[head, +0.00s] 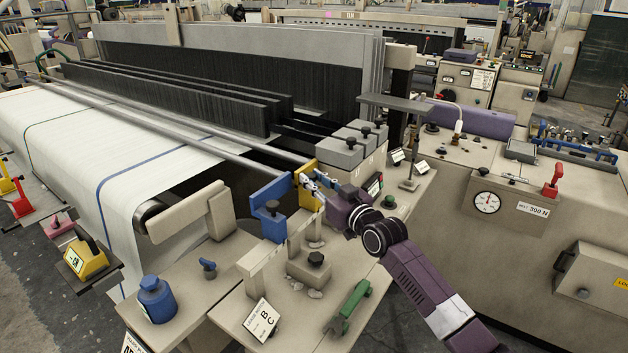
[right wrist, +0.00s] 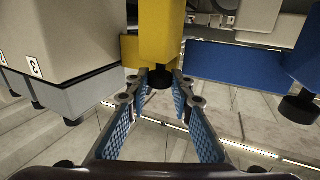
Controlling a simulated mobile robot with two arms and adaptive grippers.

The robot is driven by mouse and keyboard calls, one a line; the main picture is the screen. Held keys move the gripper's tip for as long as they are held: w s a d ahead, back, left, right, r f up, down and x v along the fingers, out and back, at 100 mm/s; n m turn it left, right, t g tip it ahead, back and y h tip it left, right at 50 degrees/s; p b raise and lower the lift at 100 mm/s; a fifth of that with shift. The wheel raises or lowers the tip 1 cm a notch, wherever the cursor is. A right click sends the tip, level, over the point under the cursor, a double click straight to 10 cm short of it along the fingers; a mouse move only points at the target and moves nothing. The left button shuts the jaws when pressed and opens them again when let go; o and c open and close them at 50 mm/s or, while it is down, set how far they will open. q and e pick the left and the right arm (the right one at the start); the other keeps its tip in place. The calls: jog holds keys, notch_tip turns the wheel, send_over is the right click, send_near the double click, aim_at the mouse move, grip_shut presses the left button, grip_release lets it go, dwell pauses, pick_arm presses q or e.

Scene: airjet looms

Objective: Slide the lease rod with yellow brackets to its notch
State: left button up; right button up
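The yellow bracket (head: 306,186) stands at the right end of a long metal lease rod (head: 225,131), which runs along the loom. A blue bracket (head: 271,207) stands just left of it. My right gripper (head: 313,183) is at the yellow bracket. In the right wrist view the yellow bracket (right wrist: 160,35) has a black knob (right wrist: 160,77) below it. The knob lies between the open fingertips of my right gripper (right wrist: 160,82); whether they touch it I cannot tell. A card reading "LEASE NOTCH B C" (head: 260,319) stands at the front. My left gripper is not in view.
Grey blocks with black knobs (head: 345,152) stand behind the yellow bracket. A knobbed block (head: 311,267) and a green tool (head: 348,306) lie on the bench in front. A blue weight (head: 157,299) stands front left. White cloth (head: 75,140) covers the left.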

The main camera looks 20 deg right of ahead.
grip_shut()
jog(key=shift+s+a+p, duration=0.3)
jog(key=shift+a+p, duration=0.15)
jog(key=shift+p, duration=0.3)
jog(key=shift+s+a+p, duration=0.5)
jog(key=shift+a, duration=0.05)
jog(key=o, duration=0.7)
grip_release()
jog(key=shift+o, duration=0.2)
